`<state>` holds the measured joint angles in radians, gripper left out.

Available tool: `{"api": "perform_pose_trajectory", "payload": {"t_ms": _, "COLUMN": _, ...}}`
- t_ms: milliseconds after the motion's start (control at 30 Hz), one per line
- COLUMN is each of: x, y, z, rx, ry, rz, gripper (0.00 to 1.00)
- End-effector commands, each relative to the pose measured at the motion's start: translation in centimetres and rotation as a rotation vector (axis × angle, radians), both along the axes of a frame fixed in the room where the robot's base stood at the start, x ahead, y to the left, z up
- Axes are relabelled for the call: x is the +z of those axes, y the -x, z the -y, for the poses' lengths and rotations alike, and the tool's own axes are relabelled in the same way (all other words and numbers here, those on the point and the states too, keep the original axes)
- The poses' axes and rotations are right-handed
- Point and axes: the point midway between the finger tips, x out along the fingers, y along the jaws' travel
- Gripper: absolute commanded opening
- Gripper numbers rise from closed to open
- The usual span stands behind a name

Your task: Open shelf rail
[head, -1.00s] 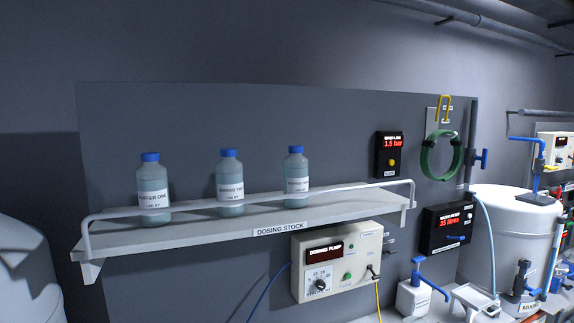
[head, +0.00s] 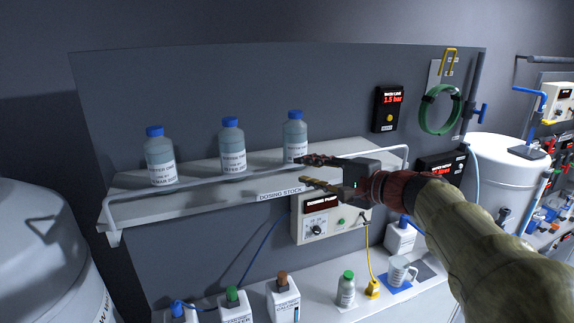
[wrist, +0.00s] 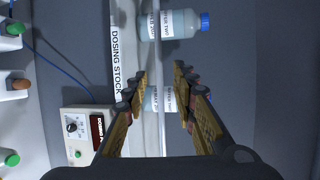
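The shelf rail (head: 206,182) is a pale bar along the front of the white dosing stock shelf (head: 118,186), standing in front of the bottles. My gripper (head: 312,172) is open at the right part of the shelf front, with its fingers pointing left in the head view. In the wrist view the rail (wrist: 161,60) runs up the picture and passes between the spread fingers of my gripper (wrist: 160,76). I cannot tell whether a finger touches it. Three blue-capped bottles stand upright behind the rail: left (head: 160,158), middle (head: 232,148) and right (head: 295,138).
The dosing pump box (head: 318,222) hangs below the shelf, close under my gripper. Bottles with coloured caps (head: 346,290) and a white jug (head: 400,270) stand on the bench below. Large pale tanks stand at the far left (head: 40,240) and right (head: 500,175).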

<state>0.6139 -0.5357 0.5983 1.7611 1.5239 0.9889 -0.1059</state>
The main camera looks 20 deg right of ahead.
Motion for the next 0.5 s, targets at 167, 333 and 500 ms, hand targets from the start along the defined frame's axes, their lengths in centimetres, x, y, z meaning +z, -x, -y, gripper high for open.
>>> {"api": "perform_pose_trajectory", "payload": {"t_ms": 167, "x": -0.4, "y": -1.9, "z": -1.0, "rx": 0.007, "ry": 0.005, "rz": -0.003, "gripper": 0.27}}
{"api": "perform_pose_trajectory", "payload": {"t_ms": 333, "x": -0.8, "y": -4.3, "z": -2.0, "rx": 0.007, "ry": 0.005, "rz": -0.003, "gripper": 0.27}}
{"api": "perform_pose_trajectory", "payload": {"t_ms": 500, "x": -1.2, "y": -6.0, "z": -2.7, "rx": 0.005, "ry": 0.006, "rz": -0.001, "gripper": 0.27}}
